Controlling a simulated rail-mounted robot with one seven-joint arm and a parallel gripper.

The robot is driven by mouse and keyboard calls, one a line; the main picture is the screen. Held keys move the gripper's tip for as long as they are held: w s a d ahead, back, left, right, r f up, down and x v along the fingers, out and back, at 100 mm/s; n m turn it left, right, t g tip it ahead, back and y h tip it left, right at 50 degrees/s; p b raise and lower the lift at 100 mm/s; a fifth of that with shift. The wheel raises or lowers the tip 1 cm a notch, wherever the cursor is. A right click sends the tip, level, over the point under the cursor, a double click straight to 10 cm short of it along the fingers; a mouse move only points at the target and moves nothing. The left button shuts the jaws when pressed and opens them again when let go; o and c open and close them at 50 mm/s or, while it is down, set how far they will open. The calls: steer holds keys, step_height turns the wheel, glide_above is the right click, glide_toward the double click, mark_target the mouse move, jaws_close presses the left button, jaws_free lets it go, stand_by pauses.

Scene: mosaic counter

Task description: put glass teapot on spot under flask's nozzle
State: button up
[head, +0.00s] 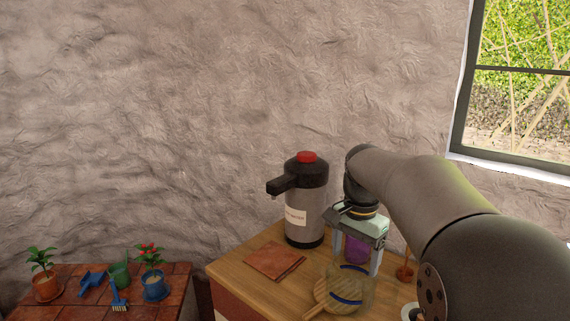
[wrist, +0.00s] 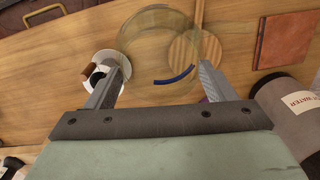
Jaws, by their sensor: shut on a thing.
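The glass teapot (head: 346,300) is clear with blue bands, and it shows at the lower middle of the head view. It also shows in the wrist view (wrist: 174,77) between my fingers. My gripper (head: 353,268) points down and is shut on the teapot. I cannot tell whether the teapot touches the counter. The flask (head: 305,215) is silver and black with a red top, and it stands upright to the left of my gripper. Its nozzle (head: 276,187) points left, above a reddish-brown square mat (head: 274,261). The mat is bare.
A round wooden board with a handle (wrist: 199,40) lies by the teapot on the wooden counter (head: 234,268). A purple thing (head: 356,250) is behind my gripper. A white dish (wrist: 108,62) is nearby. A lower tiled table with potted plants (head: 153,283) stands at left.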

steer(key=n, duration=0.3)
steer(key=f+n, duration=0.1)
steer(key=shift+w, duration=0.35)
steer(key=n, duration=0.3)
steer(key=f+n, duration=0.1)
steer(key=n, duration=0.1)
steer(key=shift+w, duration=0.35)
steer(key=shift+r, duration=0.1)
